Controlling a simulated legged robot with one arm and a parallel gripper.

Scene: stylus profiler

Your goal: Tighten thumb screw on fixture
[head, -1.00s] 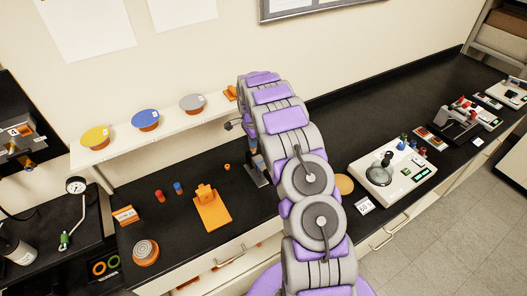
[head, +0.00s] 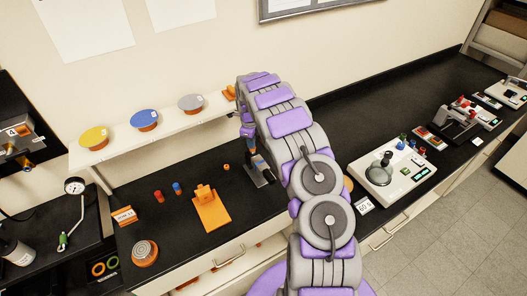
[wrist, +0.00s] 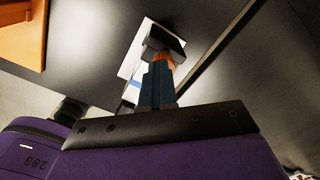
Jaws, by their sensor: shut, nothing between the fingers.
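My gripper (head: 249,146) hangs from the curled-over arm above the black counter, close to a small grey metal stand (head: 262,176). In the wrist view my gripper (wrist: 160,78) shows dark blue fingers, shut, with nothing seen held. A dark block (wrist: 163,42) and an orange band (wrist: 160,60) show at the fingertips; I cannot tell whether they touch. An orange plate with a raised block (head: 211,212) lies left of my gripper. A small orange knob-like piece (head: 227,167) lies between them. I cannot tell which part is the thumb screw.
A shelf (head: 177,126) with yellow, blue and grey discs runs along the wall. Red (head: 158,196) and blue (head: 177,188) small cylinders stand left of the orange plate. A white instrument (head: 388,185) stands right of my arm.

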